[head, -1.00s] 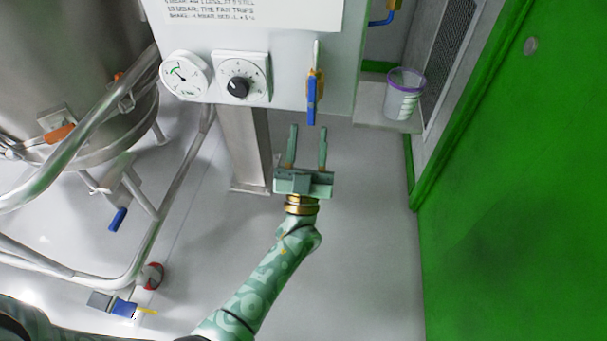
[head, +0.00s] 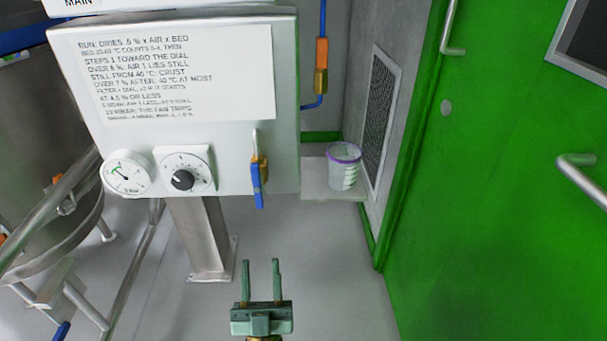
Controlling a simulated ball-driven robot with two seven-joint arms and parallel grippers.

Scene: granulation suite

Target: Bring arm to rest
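My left gripper (head: 261,282) shows at the bottom middle of the head view, its two fingers pointing up the picture. The fingers are apart with nothing between them. It hangs over the grey floor, in front of the control panel's post (head: 200,238) and to its right. It is below the blue-handled valve (head: 257,180) in the picture and apart from it. Most of the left arm is below the frame. My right gripper is not in the view.
The control panel (head: 228,150) carries a gauge (head: 127,174), a dial (head: 183,180) and a printed sheet (head: 165,75). A tub with a purple rim (head: 343,168) stands on a ledge (head: 318,187). A green door (head: 490,200) is at right, a steel vessel (head: 40,170) at left.

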